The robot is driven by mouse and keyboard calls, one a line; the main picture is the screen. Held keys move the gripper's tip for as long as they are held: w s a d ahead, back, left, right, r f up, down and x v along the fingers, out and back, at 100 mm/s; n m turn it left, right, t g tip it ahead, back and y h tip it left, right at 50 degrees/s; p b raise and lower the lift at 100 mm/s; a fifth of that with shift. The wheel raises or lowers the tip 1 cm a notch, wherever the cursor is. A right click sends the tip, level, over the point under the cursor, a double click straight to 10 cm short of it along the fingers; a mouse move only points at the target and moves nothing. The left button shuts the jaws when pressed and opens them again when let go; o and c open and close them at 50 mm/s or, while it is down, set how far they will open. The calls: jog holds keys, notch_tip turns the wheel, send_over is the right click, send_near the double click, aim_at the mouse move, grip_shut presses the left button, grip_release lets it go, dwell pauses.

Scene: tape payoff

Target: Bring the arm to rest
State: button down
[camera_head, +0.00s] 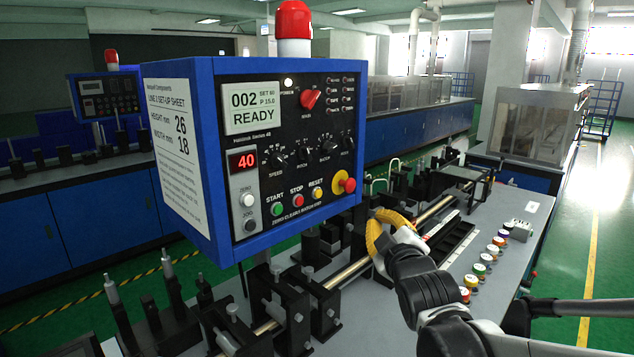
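My arm reaches in from the lower right over the grey machine bed. My gripper (374,226), with yellow-orange fingers, is at the arm's far end, just right of the blue control box (216,165) and below its red-and-yellow knob. The fingers curve toward the box and overlap in this view, so their gap is not clear. I see no object between them. Whether the gripper touches anything beneath it cannot be told.
The control box display (252,108) reads "002 READY", and a red counter (243,161) shows 40. A metal shaft (345,274) runs under the gripper. Several coloured-top spools or caps (479,270) line the bed's right side. Green floor lies open at right.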

jog(key=s+d+f+m+g, duration=0.2)
jog(key=s+f, duration=0.3)
jog(key=s, duration=0.4)
jog(key=s+d+f+m+g+h, duration=0.1)
jog(key=s+f+m+g, duration=0.4)
jog(key=s, duration=0.4)
jog(key=s+d+f+m+g, duration=0.2)
jog(key=s+f+m+g, duration=0.1)
jog(key=s, duration=0.7)
notch_tip(320, 180, down, 2)
jog(key=shift+d+f+m+g+h, duration=0.1)
jog(key=shift+d+m+g+h, duration=0.2)
jog(key=shift+m, duration=0.3)
